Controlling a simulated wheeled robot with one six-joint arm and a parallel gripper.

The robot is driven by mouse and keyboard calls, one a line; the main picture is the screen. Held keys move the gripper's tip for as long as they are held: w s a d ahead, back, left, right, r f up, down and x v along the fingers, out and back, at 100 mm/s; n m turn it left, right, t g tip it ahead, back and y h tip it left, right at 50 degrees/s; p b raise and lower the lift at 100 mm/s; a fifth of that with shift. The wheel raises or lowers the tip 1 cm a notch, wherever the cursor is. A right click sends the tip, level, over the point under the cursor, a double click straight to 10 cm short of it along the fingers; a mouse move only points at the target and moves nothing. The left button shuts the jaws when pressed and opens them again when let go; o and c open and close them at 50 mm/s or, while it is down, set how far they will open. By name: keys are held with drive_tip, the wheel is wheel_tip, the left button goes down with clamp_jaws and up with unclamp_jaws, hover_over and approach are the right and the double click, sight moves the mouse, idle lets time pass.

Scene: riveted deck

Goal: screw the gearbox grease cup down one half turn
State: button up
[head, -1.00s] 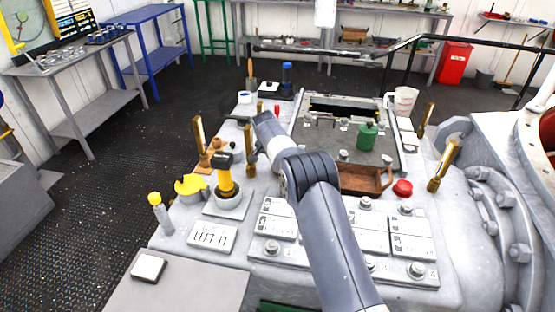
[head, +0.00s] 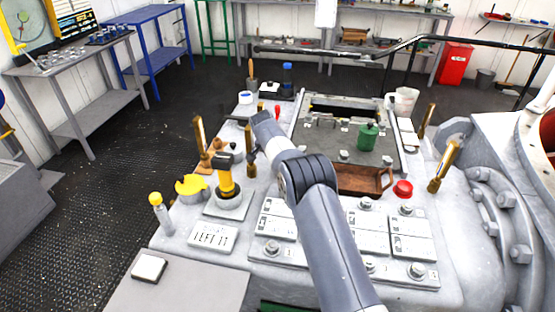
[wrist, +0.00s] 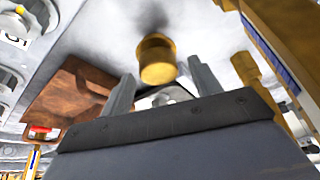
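A brass-coloured cylindrical cap, which looks like the grease cup (wrist: 157,59), shows in the middle of the wrist view. My gripper (wrist: 160,69) is open, with one grey finger to each side of the cap. The cap appears at the level of the fingertips or just beyond them, with a gap on the right and a smaller one on the left. I cannot tell whether it touches either finger. In the head view, my arm's far end is near a brass post (head: 250,150), and the cup cannot be picked out clearly.
A brown tray (head: 388,184) and a red knob (head: 403,189) are right of my arm. A yellow-and-black handle (head: 226,178) and a yellow cap (head: 191,185) stand to the left. A green canister (head: 367,137) sits behind. Another brass post (wrist: 246,70) is close to my right finger.

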drive_tip(key=v, duration=1)
drive_tip(key=shift+r+b, duration=0.3)
drive_tip(key=shift+r, duration=0.05)
drive_tip(key=shift+a+f, duration=0.1)
drive_tip(key=x, duration=1)
drive_tip(key=shift+f+p, duration=0.3)
drive_tip(key=shift+f, duration=0.05)
